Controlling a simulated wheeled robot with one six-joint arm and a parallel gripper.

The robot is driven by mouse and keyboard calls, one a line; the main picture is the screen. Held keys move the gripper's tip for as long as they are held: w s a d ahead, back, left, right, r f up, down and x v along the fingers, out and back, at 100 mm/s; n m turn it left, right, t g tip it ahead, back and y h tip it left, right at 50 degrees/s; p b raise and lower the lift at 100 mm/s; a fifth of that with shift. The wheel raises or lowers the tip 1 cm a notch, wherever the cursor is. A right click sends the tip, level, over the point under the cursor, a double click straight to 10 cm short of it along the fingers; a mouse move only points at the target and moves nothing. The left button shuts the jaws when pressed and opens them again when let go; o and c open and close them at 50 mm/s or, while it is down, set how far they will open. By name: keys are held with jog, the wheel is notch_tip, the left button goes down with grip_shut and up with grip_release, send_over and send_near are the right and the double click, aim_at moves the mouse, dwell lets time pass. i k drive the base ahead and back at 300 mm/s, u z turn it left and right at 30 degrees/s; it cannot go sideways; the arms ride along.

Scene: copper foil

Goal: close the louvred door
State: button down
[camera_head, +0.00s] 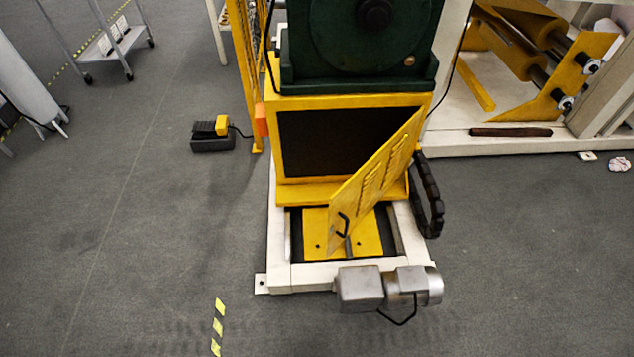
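The louvred door (377,182) is a yellow panel with rows of slots and a small dark handle (343,225) near its lower free edge. It stands open, swung out toward me from the right side of the yellow cabinet (303,186). The cabinet's dark opening (325,140) shows to the left of and behind the door. My gripper is not in this view.
A grey motor unit (360,287) sits at the front of the white base frame (305,275). A black cable chain (428,195) hangs right of the door. A foot pedal (212,135) lies on the floor to the left. Floor in front and left is clear.

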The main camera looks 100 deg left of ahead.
aim_at(351, 203)
jog(key=u, duration=2.8)
jog(key=i, duration=0.5)
jog(key=z, duration=0.95)
jog(key=k, duration=1.05)
jog(key=u, duration=0.85)
jog(key=i, duration=1)
